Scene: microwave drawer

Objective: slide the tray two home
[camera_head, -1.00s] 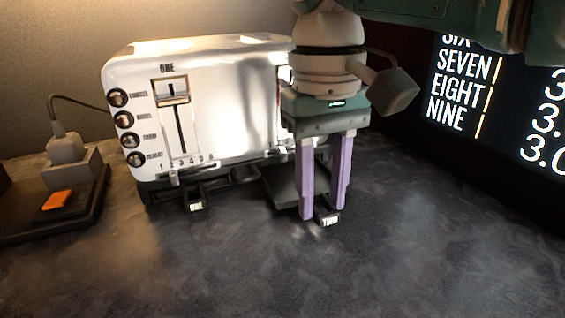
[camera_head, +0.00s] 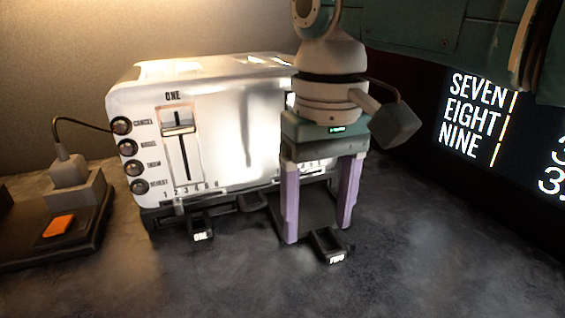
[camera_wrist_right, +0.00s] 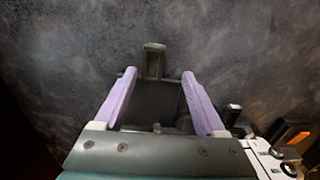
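Tray two (camera_head: 317,208) is a dark flat tray sticking out from under the right end of the white toaster (camera_head: 235,130). Its handle, labelled TWO (camera_head: 336,258), points toward the front. My right gripper (camera_head: 318,233) points down over the tray with its purple fingers spread apart, one at each side of the tray. In the right wrist view the tray (camera_wrist_right: 155,103) lies between the open fingers (camera_wrist_right: 159,74), with the handle just beyond the fingertips. I cannot tell whether the fingers touch it. My left gripper is not in view.
Tray one's handle (camera_head: 201,235) sits close to the toaster's base at the left. A dark power block with an orange switch (camera_head: 58,225) and a plugged-in cord stands farther left. A lit number display (camera_head: 480,125) is at the right. The counter in front is clear.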

